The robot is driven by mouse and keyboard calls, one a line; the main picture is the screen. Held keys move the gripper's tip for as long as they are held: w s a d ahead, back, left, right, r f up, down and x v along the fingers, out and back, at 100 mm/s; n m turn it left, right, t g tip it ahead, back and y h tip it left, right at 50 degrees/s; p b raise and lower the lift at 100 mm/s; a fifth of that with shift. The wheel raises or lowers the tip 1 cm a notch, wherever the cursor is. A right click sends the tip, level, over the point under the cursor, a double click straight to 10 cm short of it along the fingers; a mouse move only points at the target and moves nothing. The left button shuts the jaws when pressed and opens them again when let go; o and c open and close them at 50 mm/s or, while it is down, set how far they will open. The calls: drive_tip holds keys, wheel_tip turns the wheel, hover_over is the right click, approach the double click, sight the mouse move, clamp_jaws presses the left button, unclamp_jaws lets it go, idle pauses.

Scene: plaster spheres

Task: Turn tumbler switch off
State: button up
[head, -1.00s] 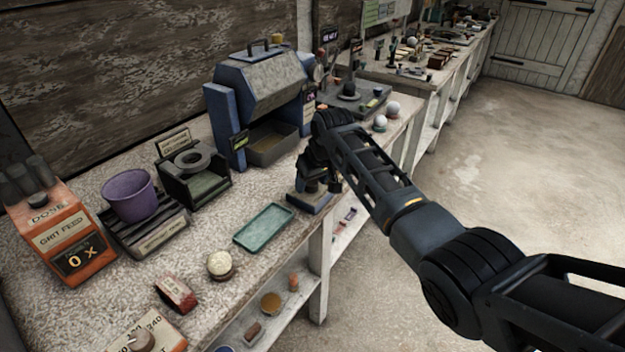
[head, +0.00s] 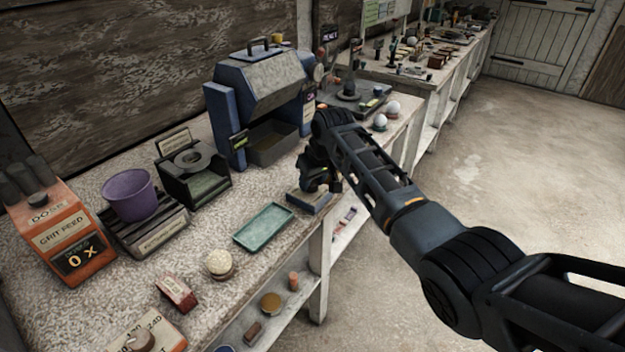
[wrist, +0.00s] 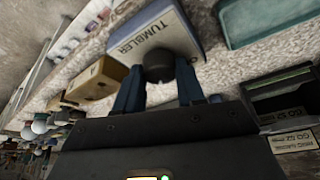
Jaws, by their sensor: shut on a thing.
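The tumbler switch is a blue box (wrist: 190,22) with a pale face lettered TUMBLER and a dark round knob (wrist: 158,64), near the top of the wrist view. In the head view the box (head: 306,203) sits at the front edge of the bench, mostly under my arm. My gripper (wrist: 160,78) is shut on the knob, one blue-grey finger on each side. In the head view my gripper (head: 321,184) is dark and partly hides the box. The knob's pointer or marks cannot be read.
A green tray (head: 264,226) lies left of the switch box. Behind stands a blue tumbler machine (head: 258,85) with a bin (head: 272,148) under it. White spheres (head: 387,113) are at the bench's right end. Open floor lies to the right.

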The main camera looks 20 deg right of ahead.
drive_tip(key=shift+n, duration=0.3)
drive_tip(key=n+y+b, duration=0.1)
drive_tip(key=n, duration=0.1)
drive_tip(key=shift+d+f+n+b, duration=0.1)
drive_tip(key=shift+f+n+b, duration=0.05)
drive_tip(key=shift+n+b, duration=0.25)
drive_tip(key=n+b, duration=0.2)
drive_tip(key=n+g+y+b, duration=0.1)
drive_tip(key=n+b, duration=0.1)
drive_tip(key=shift+w+d+f+y, duration=0.1)
drive_tip(key=shift+w+f+y, duration=0.05)
drive_tip(key=shift+y, duration=0.15)
drive_tip(key=n+g+b, duration=0.2)
drive_tip(key=n+b, duration=0.2)
drive_tip(key=shift+n+y+b, duration=0.3)
drive_tip(key=shift+y+b, duration=0.1)
drive_tip(key=shift+w+r+n+g+b, duration=0.1)
drive_tip(key=shift+r+n+g+b, duration=0.15)
drive_tip(key=shift+n+b, duration=0.75)
drive_tip(key=shift+b, duration=0.3)
drive_tip(key=o, duration=1)
drive_tip(key=shift+o, duration=0.2)
